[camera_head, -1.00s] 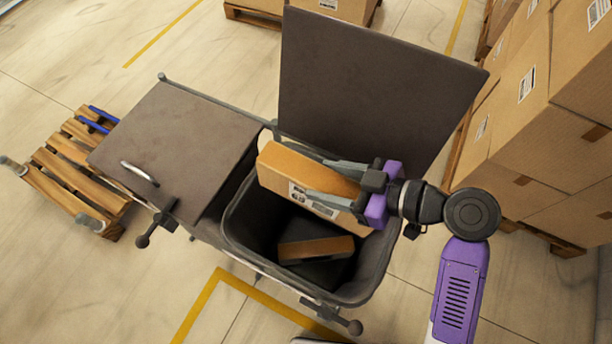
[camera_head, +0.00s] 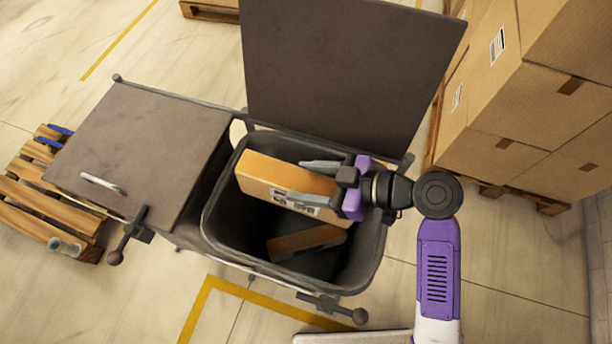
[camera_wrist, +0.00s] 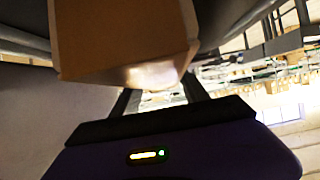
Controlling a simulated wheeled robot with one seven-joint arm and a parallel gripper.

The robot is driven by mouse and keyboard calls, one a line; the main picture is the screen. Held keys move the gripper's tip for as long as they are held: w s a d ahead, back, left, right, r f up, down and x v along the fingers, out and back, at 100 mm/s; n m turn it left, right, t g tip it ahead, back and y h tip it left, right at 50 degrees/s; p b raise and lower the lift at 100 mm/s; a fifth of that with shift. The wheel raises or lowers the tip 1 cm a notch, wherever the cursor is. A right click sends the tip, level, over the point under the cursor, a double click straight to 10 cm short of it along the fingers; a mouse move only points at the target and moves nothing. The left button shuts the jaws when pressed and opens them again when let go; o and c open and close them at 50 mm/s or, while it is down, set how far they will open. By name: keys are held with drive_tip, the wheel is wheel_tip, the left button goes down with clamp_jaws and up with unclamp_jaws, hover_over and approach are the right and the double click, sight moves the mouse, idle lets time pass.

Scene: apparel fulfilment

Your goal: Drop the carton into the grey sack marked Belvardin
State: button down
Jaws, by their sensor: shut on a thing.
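The carton (camera_head: 285,184) is an orange-brown box with a printed label on its side. My gripper (camera_head: 303,180) is shut on the carton's right end and holds it nearly level over the open mouth of a dark grey sack (camera_head: 222,240). How far the carton sits above or below the rim is hard to tell. The carton (camera_wrist: 120,42) also shows close up in the wrist view, between the fingers. A second brown carton (camera_head: 305,243) lies inside the sack, low down and partly shadowed. No Belvardin marking is readable.
A raised lid (camera_head: 350,70) stands behind the sack. A shut lid (camera_head: 150,150) with a handle covers the compartment to the left. Stacked boxes (camera_head: 520,100) stand at the right, and a wooden pallet (camera_head: 50,205) lies at the far left.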

drive_tip(key=shift+c, duration=2.4)
unclamp_jaws()
drive_tip(key=shift+f, duration=0.1)
drive_tip(key=shift+b+v, duration=0.65)
drive_tip(key=shift+v, duration=3.3)
